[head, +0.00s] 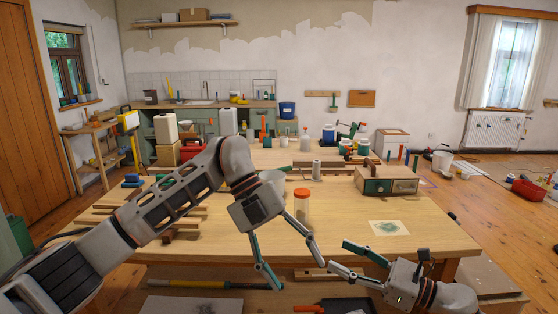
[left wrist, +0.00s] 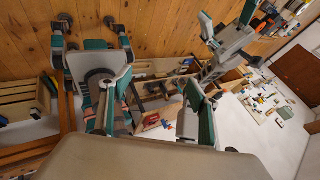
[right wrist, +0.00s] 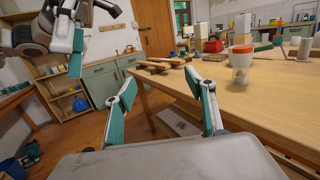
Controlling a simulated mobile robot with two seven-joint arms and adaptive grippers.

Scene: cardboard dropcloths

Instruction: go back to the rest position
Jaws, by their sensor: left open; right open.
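My left gripper (head: 299,274) is open and empty in the head view, its arm reaching across the left half of the wooden table (head: 440,232). Its fingers hang at the table's front edge. My right gripper (head: 337,255) is open and empty, just right of the left one, low at the front edge and pointing left. The two grippers are close together, but I cannot tell the exact gap. In the left wrist view the open fingers (left wrist: 157,82) hold nothing. In the right wrist view the open fingers (right wrist: 160,80) are empty beside the table.
A clear jar with an orange lid (head: 302,207) stands just behind the left gripper. A wooden box with a green front (head: 388,183) is farther back right. A paper with a green patch (head: 389,228) lies near the front right. Several wooden strips lie under my left arm.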

